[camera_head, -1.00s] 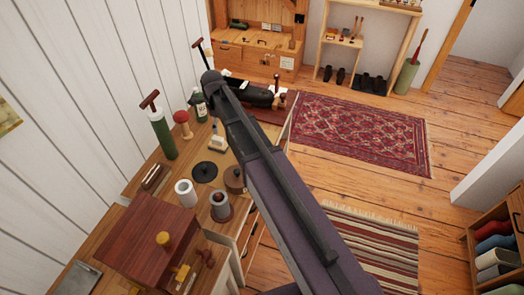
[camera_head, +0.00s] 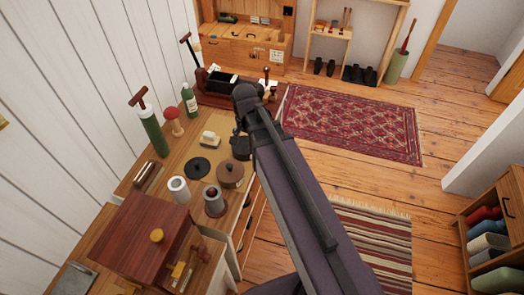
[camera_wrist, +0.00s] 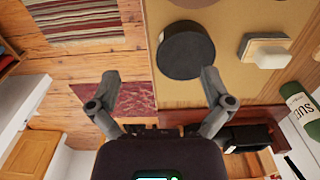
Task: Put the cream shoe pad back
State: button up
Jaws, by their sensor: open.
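The cream shoe pad (camera_head: 209,139), a small pale block, sits on the tan mat (camera_head: 222,126) on the workbench. The arm partly hides the gripper there.
A round lidded tin (camera_head: 230,174) and a black disc (camera_head: 197,168) lie close to the pad. A green bottle (camera_head: 190,101), a red-topped mushroom (camera_head: 172,121) and a green cylinder (camera_head: 151,132) stand behind and left. An open dark box (camera_head: 229,83) is at the far end.

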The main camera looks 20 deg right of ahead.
jog(key=s+d+n, duration=0.3)
jog(key=s+n, duration=0.3)
jog(key=shift+s+d+n, duration=0.15)
jog(key=shift+d+n, duration=0.05)
jog(key=shift+n, duration=0.2)
